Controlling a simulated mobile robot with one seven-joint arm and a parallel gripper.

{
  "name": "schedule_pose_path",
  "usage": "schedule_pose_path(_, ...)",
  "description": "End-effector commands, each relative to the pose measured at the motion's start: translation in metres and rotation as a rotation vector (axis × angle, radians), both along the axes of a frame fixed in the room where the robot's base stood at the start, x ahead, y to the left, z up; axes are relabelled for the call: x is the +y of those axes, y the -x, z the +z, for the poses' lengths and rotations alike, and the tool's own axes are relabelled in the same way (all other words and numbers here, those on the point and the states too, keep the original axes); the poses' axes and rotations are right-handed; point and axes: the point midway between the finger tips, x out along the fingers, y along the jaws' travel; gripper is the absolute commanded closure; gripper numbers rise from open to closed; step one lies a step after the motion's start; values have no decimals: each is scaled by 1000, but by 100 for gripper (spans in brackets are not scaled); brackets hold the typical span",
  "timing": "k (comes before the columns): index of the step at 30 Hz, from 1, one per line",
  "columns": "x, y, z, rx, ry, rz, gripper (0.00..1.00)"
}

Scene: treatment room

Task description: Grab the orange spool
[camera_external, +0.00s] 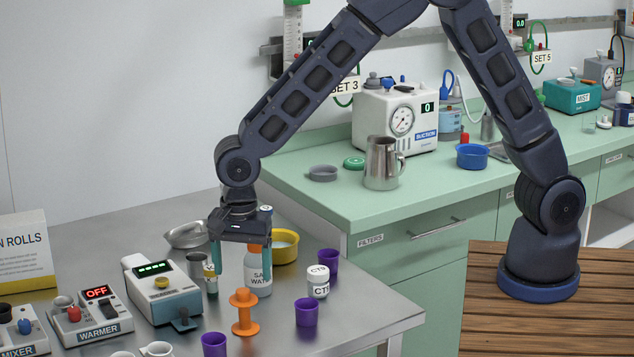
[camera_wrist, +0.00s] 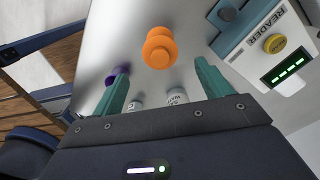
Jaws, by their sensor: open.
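The orange spool (camera_external: 244,312) stands upright on the steel table, near its front edge. It also shows in the wrist view (camera_wrist: 159,48), beyond my fingertips and roughly between their lines. My gripper (camera_external: 241,272) hangs pointing down above the table, behind the spool in the external view. Its two teal fingers are spread apart; in the wrist view the gripper (camera_wrist: 160,78) is open with nothing held. A white bottle with an orange cap (camera_external: 258,272) stands close to the fingers and is partly hidden by one of them.
Purple cups (camera_external: 307,312) stand right of the spool, another (camera_external: 214,345) at its front left. A white labelled jar (camera_external: 318,282) is right of the bottle. A reader device (camera_external: 163,290) stands left, a yellow bowl (camera_external: 284,246) behind. The steel table's right front area (camera_external: 370,318) is clear.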

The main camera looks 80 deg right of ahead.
Motion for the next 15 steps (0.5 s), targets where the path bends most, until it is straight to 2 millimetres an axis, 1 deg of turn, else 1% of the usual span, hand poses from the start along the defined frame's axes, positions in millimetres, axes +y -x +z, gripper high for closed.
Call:
schedule_pose_path(1, 0, 0, -9, 4, 1, 0, 23)
schedule_pose_path(3, 0, 0, -16, 2, 0, 0, 23)
schedule_pose_path(10, 0, 0, -30, 2, 0, 0, 23)
schedule_pose_path(15, 0, 0, -51, 3, 0, 1, 23)
